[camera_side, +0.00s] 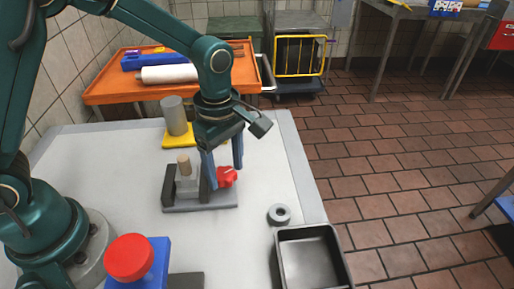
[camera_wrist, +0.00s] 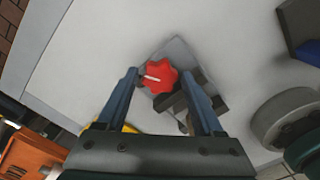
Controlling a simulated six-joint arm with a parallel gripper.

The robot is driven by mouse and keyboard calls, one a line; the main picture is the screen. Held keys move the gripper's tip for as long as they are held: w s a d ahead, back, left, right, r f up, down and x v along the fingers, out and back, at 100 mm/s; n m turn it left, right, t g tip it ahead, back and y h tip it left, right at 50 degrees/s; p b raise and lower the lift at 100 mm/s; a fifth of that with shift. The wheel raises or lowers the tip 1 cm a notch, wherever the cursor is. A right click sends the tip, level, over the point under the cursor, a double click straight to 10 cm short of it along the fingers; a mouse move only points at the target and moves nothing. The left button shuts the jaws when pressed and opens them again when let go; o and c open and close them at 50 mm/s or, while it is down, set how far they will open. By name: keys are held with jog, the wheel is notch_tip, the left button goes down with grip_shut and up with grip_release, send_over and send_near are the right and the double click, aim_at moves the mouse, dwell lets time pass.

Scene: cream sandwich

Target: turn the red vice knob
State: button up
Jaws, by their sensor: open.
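The red vice knob (camera_side: 226,177) is a lobed wheel on the right side of a small grey vice (camera_side: 200,205) on the table. The vice holds a light block with a tan peg (camera_side: 184,164) between its dark jaws. My gripper (camera_side: 223,170) is open above the vice, pointing down, with its blue fingers on either side of the knob's area. In the wrist view the knob (camera_wrist: 160,77) with a white mark on its face shows between the two fingertips (camera_wrist: 165,80). Whether the fingers touch it is unclear.
A grey ring (camera_side: 279,214) and an empty dark metal tray (camera_side: 312,262) are at the front right. A blue box with a red button (camera_side: 129,258) stands at the front. A grey cylinder (camera_side: 174,115) on a yellow base stands behind the vice.

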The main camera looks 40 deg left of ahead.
aim_at(230, 180)
jog(key=shift+r, duration=2.4)
jog(key=shift+o, duration=1.4)
jog(key=shift+s+d+f+h, duration=0.2)
jog(key=shift+d+h, duration=0.2)
jog(key=shift+d, duration=0.05)
jog(key=shift+s+d+f+h, duration=0.15)
jog(key=shift+d+h, duration=0.25)
jog(key=shift+s+n+h, duration=0.2)
jog(key=shift+n+h, duration=0.3)
jog(key=shift+n, duration=0.1)
jog(key=a+n, duration=0.1)
jog(key=a+n+t+h, duration=0.1)
jog(key=a+n, duration=0.1)
jog(key=a+n+t, duration=0.1)
jog(key=shift+s+a+r+n, duration=0.1)
jog(key=shift+s+a+n, duration=0.05)
jog(key=shift+s+n, duration=0.15)
jog(key=shift+w+a, duration=0.15)
jog(key=shift+w, duration=0.05)
jog(key=shift+x, duration=2.45)
